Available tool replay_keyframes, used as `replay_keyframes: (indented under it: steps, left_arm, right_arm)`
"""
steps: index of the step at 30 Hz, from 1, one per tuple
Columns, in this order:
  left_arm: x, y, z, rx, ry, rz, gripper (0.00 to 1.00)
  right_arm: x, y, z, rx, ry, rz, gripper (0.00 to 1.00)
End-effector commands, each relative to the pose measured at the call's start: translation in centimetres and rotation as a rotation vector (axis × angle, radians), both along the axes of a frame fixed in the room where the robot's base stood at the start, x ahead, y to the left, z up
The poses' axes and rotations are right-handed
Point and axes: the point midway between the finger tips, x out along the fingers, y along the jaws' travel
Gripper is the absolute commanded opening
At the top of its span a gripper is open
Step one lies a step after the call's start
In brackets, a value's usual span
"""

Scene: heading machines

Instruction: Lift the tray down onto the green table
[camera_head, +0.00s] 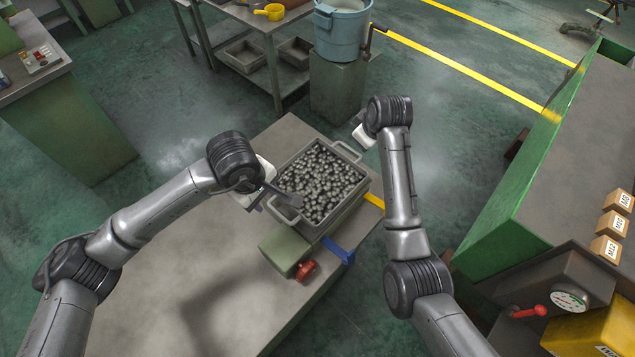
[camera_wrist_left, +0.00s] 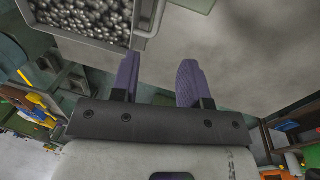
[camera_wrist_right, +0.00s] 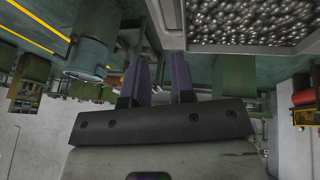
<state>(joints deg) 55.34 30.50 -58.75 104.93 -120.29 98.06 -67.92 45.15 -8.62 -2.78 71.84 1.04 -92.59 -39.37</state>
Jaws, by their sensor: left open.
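The tray (camera_head: 343,207) is a grey metal box full of dark round balls, with a loop handle at each end. It sits raised at the far end of a grey-topped table (camera_head: 190,285), beside a green block (camera_head: 284,248). My left gripper (camera_head: 276,196) is open near the tray's near-left handle; the left wrist view shows its purple fingers (camera_wrist_left: 158,82) apart, just below the handle (camera_wrist_left: 149,18). My right gripper (camera_head: 358,124) is beyond the far handle (camera_head: 346,149), partly hidden by its wrist. Its fingers (camera_wrist_right: 160,80) are apart and empty in the right wrist view.
A green-sided bench (camera_head: 520,165) with a grey top stands at the right, holding small labelled boxes (camera_head: 613,223) and a gauge (camera_head: 569,299). A red knob (camera_head: 306,270) and blue part (camera_head: 339,251) lie beside the tray. A blue bucket (camera_head: 342,30) stands behind.

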Motion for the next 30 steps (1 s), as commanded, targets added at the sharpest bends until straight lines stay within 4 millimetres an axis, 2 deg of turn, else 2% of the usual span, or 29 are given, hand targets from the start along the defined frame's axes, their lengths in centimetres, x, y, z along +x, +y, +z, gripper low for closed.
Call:
replay_keyframes:
  steps: [4,17,20,30]
  left_arm:
    - [0.0,0.0,0.0,0.004,-0.006,-0.05,0.41]
    - [0.1,-0.2,-0.5,0.001,-0.006,-0.052,0.41]
    - [0.2,-0.4,-1.5,0.0,-0.004,-0.052,0.41]
    - [0.9,-1.0,-7.2,-0.001,-0.004,-0.05,0.41]
  right_arm:
    - [0.0,0.0,0.0,-0.011,-0.004,0.025,0.24]
    - [0.2,0.1,-0.5,-0.012,-0.003,0.027,0.24]
    - [0.6,0.2,-1.4,-0.012,-0.001,0.027,0.24]
    - [2.9,1.1,-6.6,-0.012,0.0,0.028,0.24]
